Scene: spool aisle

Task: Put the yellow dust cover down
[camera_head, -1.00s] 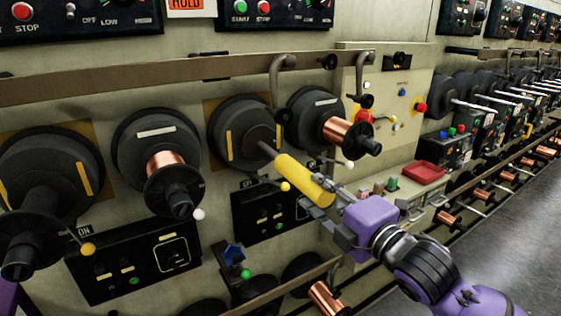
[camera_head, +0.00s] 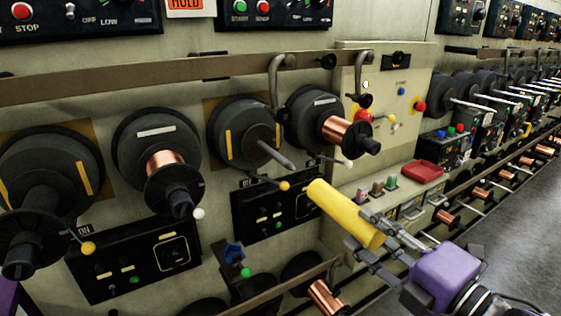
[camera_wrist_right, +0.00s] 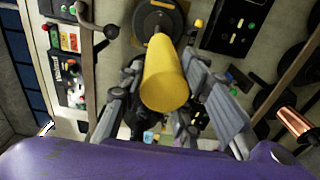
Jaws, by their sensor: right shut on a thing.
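The yellow dust cover (camera_head: 342,212) is a smooth yellow cylinder, held tilted in the air in front of the machine. It also shows between the fingers in the right wrist view (camera_wrist_right: 164,80). My right gripper (camera_head: 380,238) is shut on its near end. The cover is off the bare grey spindle (camera_head: 273,153), which points out from a black disc to the left of the cover. The left gripper does not show; only a bit of purple is at the lower left edge.
A shelf with several small coloured items (camera_head: 377,187) and a red tray (camera_head: 423,172) lies behind and right of the cover. Copper spools (camera_head: 345,131) and knobbed levers (camera_head: 285,186) stick out of the machine. A brown rail (camera_head: 170,78) crosses above. Grey floor (camera_head: 500,220) is open at right.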

